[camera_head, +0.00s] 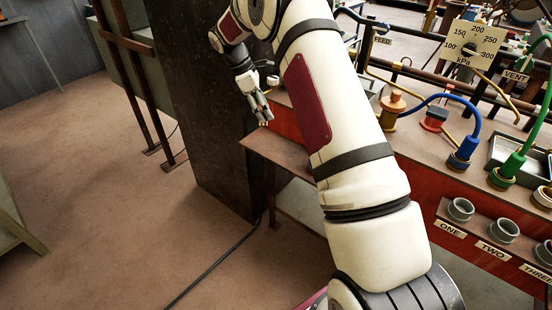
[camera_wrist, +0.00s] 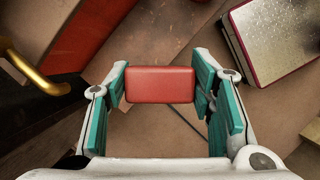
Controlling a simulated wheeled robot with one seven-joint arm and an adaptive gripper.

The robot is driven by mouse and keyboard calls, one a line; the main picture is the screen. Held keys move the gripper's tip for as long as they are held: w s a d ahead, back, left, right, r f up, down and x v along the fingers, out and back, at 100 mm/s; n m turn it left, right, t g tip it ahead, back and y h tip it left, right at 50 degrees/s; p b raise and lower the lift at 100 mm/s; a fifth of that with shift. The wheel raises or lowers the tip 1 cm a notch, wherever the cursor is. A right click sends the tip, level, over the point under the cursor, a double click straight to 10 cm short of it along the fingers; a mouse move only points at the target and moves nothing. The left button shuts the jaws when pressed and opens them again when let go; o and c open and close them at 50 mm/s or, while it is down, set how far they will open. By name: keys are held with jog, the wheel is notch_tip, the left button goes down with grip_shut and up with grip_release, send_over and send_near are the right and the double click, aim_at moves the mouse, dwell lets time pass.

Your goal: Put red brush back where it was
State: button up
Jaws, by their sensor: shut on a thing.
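The red brush (camera_wrist: 160,84) shows in the wrist view as a red block with rounded edges, face towards the camera. My gripper (camera_wrist: 161,90) is shut on it, with teal-padded fingers on its left and right sides. Only this red face shows; bristles or a handle cannot be made out. In the head view my gripper (camera_head: 263,108) hangs fingers down, left of the red bench and by the dark column. The brush cannot be made out there.
A dark column (camera_head: 200,110) stands at the left, with a low brown shelf (camera_head: 275,152) beside it. The red bench (camera_head: 420,180) carries hoses, a gauge (camera_head: 470,45) and labelled sockets. A brass pipe (camera_wrist: 35,75) shows in the wrist view. Floor at left is open.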

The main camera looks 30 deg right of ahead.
jog(key=d+f+n+t+b, duration=0.1)
jog(key=d+f+n+b, duration=0.1)
jog(key=f, duration=0.3)
jog(key=s+d+f+n+t+b, duration=0.1)
jog(key=d+f+n+b, duration=0.1)
jog(key=f+n+b, duration=0.1)
jog(key=s+d+f+n+t+b, duration=0.1)
jog(key=d+f+n+b, duration=0.2)
jog(key=f, duration=0.3)
jog(key=shift+s+f+n+t, duration=0.1)
jog(key=shift+f+n+t, duration=0.3)
jog(key=shift+n, duration=0.5)
jog(key=shift+f, duration=0.1)
jog(key=o, duration=1.1)
